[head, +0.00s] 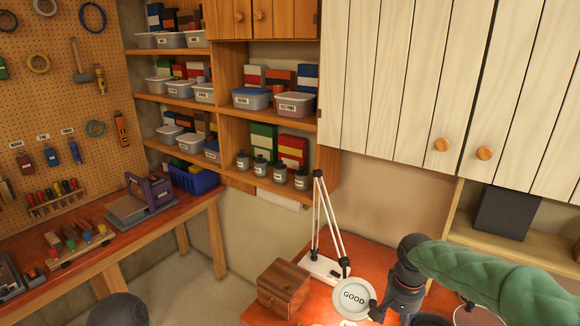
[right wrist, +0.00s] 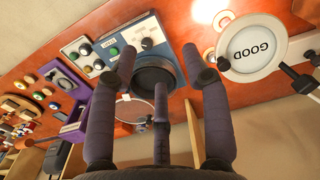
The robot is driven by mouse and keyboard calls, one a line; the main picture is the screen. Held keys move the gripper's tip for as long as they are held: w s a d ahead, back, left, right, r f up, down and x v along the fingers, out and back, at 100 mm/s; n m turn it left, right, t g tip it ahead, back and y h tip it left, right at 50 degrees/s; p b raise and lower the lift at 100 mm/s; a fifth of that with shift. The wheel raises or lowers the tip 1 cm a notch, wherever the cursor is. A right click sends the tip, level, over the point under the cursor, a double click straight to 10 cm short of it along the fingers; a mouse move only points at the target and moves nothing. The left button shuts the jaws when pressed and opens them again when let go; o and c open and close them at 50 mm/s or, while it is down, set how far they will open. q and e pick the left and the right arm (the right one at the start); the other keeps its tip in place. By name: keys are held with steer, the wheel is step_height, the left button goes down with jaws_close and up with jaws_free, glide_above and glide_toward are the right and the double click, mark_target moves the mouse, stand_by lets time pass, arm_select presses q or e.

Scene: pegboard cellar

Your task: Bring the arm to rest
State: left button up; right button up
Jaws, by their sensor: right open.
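My right arm, in a green quilted sleeve (head: 490,275), comes in from the right in the head view. Its dark gripper (head: 392,308) hangs over the red-brown bench, just right of the lamp's round head. In the right wrist view the fingers of this gripper (right wrist: 160,72) are spread apart with nothing held between them. A dark round dial or cup (right wrist: 153,77) lies beyond the fingertips; I cannot tell how far. My left gripper is not in the head view.
A jointed lamp (head: 329,225) has a round white head (head: 354,297) reading "GOOD", close to my right gripper. A wooden box (head: 284,288) stands left of it. A blue-and-white instrument panel (right wrist: 118,48) lies on the bench. White cabinet doors (head: 400,80) hang above.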

steer(key=s+a+f+n+y+b, duration=0.15)
steer(key=a+f+b, duration=0.3)
steer(key=f, duration=0.95)
steer(key=s+a+f+n+y+b, duration=0.1)
steer(key=s+a+f+b, duration=0.3)
steer(key=f, duration=1.1)
arm_select(q)
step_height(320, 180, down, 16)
steer(key=b, duration=0.7)
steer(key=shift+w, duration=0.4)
arm_select(e)
steer(key=s+a+f, duration=0.2)
steer(key=s+f, duration=0.2)
steer(key=f, duration=0.3)
steer(key=s+a+f+y, duration=0.1)
steer(key=s+a+f, duration=0.2)
steer(key=s+f, duration=0.2)
steer(key=s+a+f, duration=0.2)
steer(key=s+f, duration=0.2)
steer(key=f, duration=0.6)
steer(key=shift+s+a+f, duration=0.15)
steer(key=shift+s+a, duration=0.05)
steer(key=shift+a, duration=0.15)
